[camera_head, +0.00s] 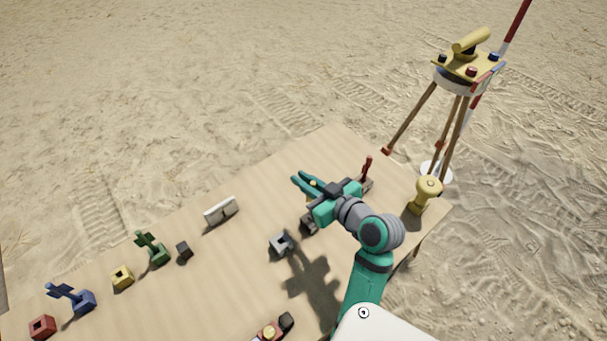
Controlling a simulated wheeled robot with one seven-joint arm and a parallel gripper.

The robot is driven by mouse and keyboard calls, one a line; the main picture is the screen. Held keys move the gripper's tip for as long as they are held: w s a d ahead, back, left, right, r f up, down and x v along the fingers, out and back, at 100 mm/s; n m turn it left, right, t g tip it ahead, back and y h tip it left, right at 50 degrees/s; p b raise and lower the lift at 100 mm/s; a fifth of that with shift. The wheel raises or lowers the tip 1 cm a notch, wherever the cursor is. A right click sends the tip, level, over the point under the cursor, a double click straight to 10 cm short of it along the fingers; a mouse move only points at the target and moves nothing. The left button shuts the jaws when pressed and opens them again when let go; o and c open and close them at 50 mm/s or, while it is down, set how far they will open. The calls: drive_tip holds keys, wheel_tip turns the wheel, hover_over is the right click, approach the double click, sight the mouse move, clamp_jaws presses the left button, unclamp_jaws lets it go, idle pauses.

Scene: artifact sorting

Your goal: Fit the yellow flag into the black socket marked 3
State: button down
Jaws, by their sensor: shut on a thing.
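My gripper (298,178) is over the right part of the table, with its teal fingers pointing left. It is shut on a small yellow piece (313,183), which I take for the yellow flag; the fingers and wrist hide most of it. A black block (184,251) stands on the left half of the table, beside a green flag. Another dark block (287,320) is near the front edge. No number can be read on either, so I cannot tell which is the socket marked 3.
The wooden table (215,265) also bears a grey socket (281,243), a white plate (221,211), green (150,247) and blue (72,297) flags in sockets, a yellow socket (122,276), a red socket (42,327), a red flag (367,167) and a gold object (427,192). A tripod (462,75) stands behind.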

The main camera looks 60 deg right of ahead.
drive_tip(key=shift+f, duration=0.55)
drive_tip(key=shift+w+f, duration=0.1)
drive_tip(key=shift+f, duration=0.8)
idle(1.6)
drive_tip(key=shift+f, duration=1.4)
drive_tip(key=c, duration=1.7)
unclamp_jaws()
drive_tip(key=shift+c, duration=0.2)
